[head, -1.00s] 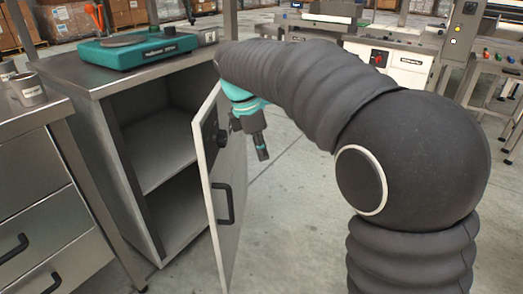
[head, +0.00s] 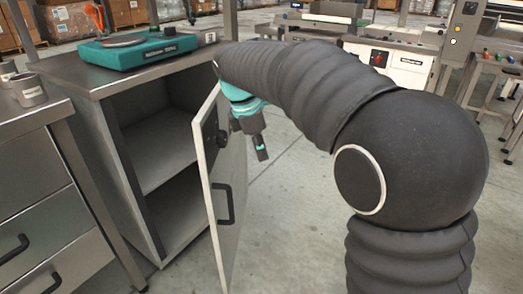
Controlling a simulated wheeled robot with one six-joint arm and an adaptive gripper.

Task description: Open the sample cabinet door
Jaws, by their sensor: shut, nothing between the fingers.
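The sample cabinet (head: 148,232) stands at the left with its door (head: 228,235) swung wide open, hinged side hidden from clear view. The inside shows a shelf (head: 165,160) and looks empty. My gripper (head: 262,154) is shut and empty, pointing down just right of the door's outer face. It is beside the knob and above the handle's height. I cannot tell whether it touches the door.
Open concrete floor (head: 290,235) lies right of the door. Machines (head: 400,65) stand at the back right.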

